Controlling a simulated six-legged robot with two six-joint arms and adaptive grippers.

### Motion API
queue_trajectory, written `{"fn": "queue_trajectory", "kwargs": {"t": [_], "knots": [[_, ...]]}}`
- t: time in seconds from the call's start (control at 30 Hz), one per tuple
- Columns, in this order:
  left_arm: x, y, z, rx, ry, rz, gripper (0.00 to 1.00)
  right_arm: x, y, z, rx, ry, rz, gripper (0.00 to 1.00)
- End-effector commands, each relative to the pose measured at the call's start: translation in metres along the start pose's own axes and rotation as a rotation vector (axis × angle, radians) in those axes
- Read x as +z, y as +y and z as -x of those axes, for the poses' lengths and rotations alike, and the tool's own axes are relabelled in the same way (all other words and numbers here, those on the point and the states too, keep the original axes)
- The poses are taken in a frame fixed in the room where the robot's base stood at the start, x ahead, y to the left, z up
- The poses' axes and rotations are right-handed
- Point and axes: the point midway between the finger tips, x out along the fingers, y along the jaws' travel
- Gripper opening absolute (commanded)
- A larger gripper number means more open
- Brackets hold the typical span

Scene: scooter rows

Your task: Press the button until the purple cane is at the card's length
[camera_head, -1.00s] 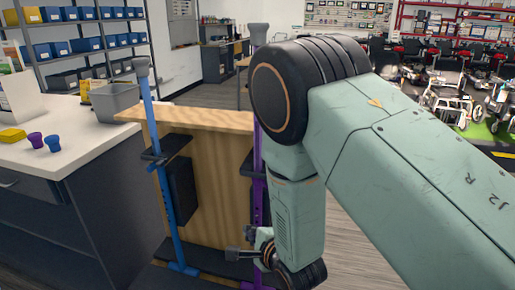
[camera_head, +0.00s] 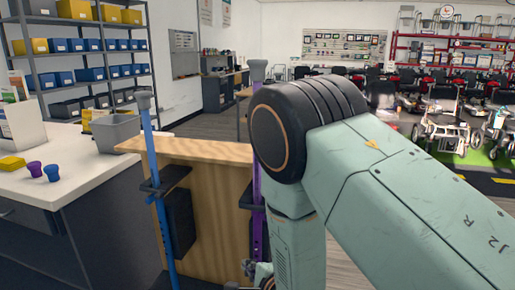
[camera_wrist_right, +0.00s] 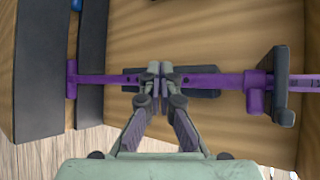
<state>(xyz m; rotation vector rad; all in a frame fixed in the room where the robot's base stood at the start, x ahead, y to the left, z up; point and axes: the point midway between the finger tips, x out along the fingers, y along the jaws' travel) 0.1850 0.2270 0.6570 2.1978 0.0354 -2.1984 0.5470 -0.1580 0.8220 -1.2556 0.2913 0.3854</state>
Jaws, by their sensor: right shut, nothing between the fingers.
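The purple cane (camera_head: 258,215) stands upright against a wooden panel in the head view, with a grey top. In the right wrist view the purple cane (camera_wrist_right: 215,80) runs across the picture. My right gripper (camera_wrist_right: 160,70) is shut and empty, its fingertips over the cane's shaft. I cannot tell whether they touch it. The button is not distinguishable; the fingertips hide that part of the shaft. In the head view my right gripper (camera_head: 258,272) is low, partly cut off by the bottom edge. A white card-like panel (camera_head: 22,125) stands on the counter; I cannot read it. My left gripper is not in view.
A blue cane (camera_head: 157,190) stands left of the purple one at the wooden panel (camera_head: 215,200). A white counter (camera_head: 85,160) at left holds a grey bin (camera_head: 115,130) and small purple and blue cups. Scooters stand in rows at the back right.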

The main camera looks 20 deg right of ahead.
Motion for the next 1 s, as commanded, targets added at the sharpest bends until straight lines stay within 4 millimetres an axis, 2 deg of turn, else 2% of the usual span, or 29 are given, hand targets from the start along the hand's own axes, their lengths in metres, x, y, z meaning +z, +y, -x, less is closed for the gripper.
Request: {"fn": "queue_trajectory", "kwargs": {"t": [0.67, 1.0], "knots": [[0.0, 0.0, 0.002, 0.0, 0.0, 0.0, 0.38, 0.0, 0.003, 0.001, 0.008, 0.002, 0.0, 0.0], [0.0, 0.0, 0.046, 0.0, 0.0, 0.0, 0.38, 0.004, 0.048, 0.021, 0.104, 0.015, -0.001, 0.0]]}}
